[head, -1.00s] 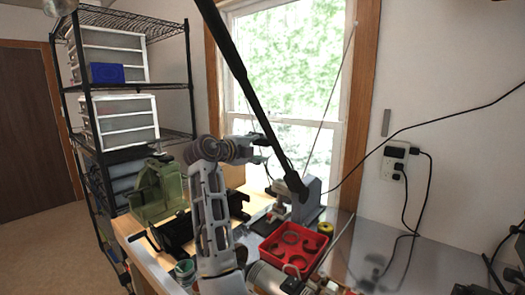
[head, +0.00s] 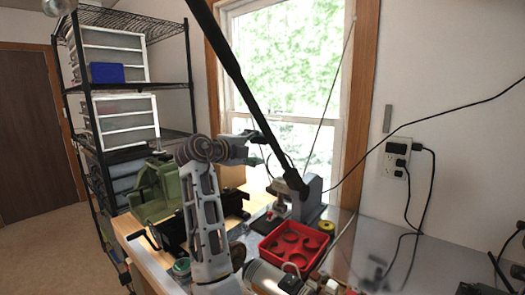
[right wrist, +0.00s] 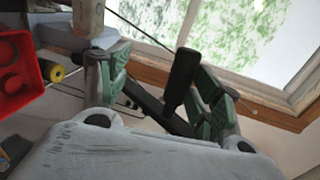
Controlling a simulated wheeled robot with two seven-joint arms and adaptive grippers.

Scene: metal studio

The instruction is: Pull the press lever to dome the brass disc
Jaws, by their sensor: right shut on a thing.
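The grey press (head: 311,203) stands on the bench below the window, and its long black lever (head: 233,75) slopes up and left from it. My right gripper (head: 262,147) reaches in beside the lever, left of and above the press. The exact finger contact is partly hidden. I cannot make out the brass disc. My left gripper is not in view.
A red tray (head: 264,252) with round compartments sits in front of the press, with a small yellow-and-black roll (head: 326,227) beside it. A green machine (head: 147,205) stands left of my arm. A wire shelf (head: 170,83) is further left. The bench at right is mostly clear.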

